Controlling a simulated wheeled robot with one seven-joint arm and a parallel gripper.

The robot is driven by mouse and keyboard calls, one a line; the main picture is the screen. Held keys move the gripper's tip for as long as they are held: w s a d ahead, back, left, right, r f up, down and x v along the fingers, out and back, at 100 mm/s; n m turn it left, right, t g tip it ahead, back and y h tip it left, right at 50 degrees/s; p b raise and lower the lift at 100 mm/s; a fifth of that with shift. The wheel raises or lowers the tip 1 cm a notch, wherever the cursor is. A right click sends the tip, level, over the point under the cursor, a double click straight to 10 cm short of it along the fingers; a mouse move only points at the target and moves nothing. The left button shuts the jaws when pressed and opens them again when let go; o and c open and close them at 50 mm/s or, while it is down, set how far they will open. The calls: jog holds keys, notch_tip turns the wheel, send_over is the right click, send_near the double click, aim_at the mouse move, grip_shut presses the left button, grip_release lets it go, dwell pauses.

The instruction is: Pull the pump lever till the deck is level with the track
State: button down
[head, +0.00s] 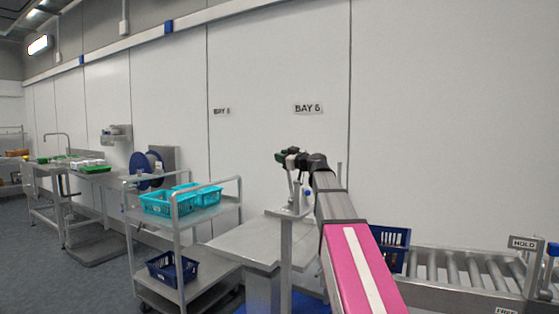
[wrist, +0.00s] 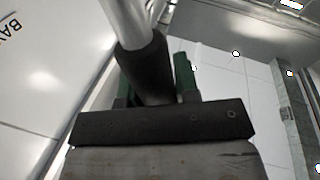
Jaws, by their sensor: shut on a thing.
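The pump lever is a pale metal rod (wrist: 125,22) with a black grip (wrist: 146,75) in the wrist view. My gripper (wrist: 156,78) has its green fingers on either side of that grip and is shut on it. In the head view my gripper (head: 287,156) is above a metal post (head: 286,255), and the lever below it is partly hidden. The deck (head: 247,239) is a flat silver plate left of the post. The roller track (head: 455,288) is at the lower right. My arm hides the space between deck and track, so I cannot tell whether their heights match.
A trolley (head: 188,214) with turquoise baskets (head: 168,204) and a dark blue basket (head: 171,268) stands left of the deck. Another blue crate (head: 393,247) is at the track's near left end. A HOLD sign (head: 523,243) stands at the right. Open floor (head: 75,285) lies at far left.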

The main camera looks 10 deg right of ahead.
jog(key=shift+w+d+r, duration=0.15)
jog(key=shift+w, duration=0.05)
jog(key=shift+w+d+r+m+h, duration=0.15)
jog(key=shift+w+d+r+m, duration=0.1)
jog(key=shift+w+d+m, duration=0.55)
jog(key=shift+w+d+r+m+h, duration=0.2)
jog(key=shift+w+d+m, duration=0.35)
jog(key=shift+w, duration=0.4)
jog(key=shift+a, duration=0.1)
jog(key=w+d+m, duration=0.2)
jog(key=w, duration=0.1)
jog(key=shift+w+d+g, duration=0.15)
jog(key=shift+d+g, duration=0.05)
jog(key=shift+g, duration=0.1)
